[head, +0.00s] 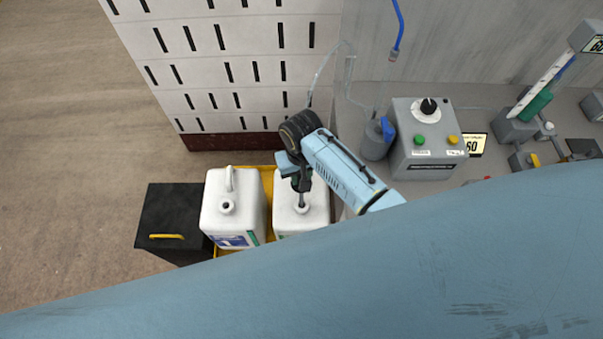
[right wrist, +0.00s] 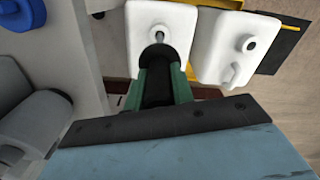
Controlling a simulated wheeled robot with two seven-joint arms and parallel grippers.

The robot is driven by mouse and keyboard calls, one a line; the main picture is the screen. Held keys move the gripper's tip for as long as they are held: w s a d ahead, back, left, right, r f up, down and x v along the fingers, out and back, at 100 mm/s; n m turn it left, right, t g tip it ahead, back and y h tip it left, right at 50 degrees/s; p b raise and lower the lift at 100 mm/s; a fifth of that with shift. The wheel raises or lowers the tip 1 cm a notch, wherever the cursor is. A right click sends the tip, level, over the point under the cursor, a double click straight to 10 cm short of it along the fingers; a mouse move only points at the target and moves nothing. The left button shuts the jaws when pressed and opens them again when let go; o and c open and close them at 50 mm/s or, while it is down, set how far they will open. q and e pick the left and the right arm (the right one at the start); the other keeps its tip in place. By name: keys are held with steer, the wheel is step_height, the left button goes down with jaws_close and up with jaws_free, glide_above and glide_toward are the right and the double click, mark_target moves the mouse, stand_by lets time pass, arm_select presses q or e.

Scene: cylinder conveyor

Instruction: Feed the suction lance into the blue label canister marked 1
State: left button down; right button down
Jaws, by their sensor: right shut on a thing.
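Two white canisters stand side by side. The left canister (head: 215,212) has an open neck and a blue label (head: 237,240) with a white mark I cannot read surely; it shows at the right in the right wrist view (right wrist: 222,50). The right canister (head: 315,218) is below my right gripper (head: 302,178); only a green bit of its label shows. My right gripper, with green fingers in the right wrist view (right wrist: 161,85), is shut on the grey suction lance (head: 301,200). The lance's lower end is at this right canister's neck; its depth is hidden. My left gripper is out of view.
The canisters stand in a yellow tray (head: 268,181). A black box (head: 165,215) with a yellow handle is at the left. A slotted white wall (head: 220,60) stands behind. At right, a grey bench bears a control box (head: 425,140) and a grey bottle (head: 374,140).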

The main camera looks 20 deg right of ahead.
steer(key=shift+r, duration=0.1)
stand_by(0.4)
steer(key=shift+r, duration=3.45)
step_height(320, 180, up, 8)
stand_by(0.5)
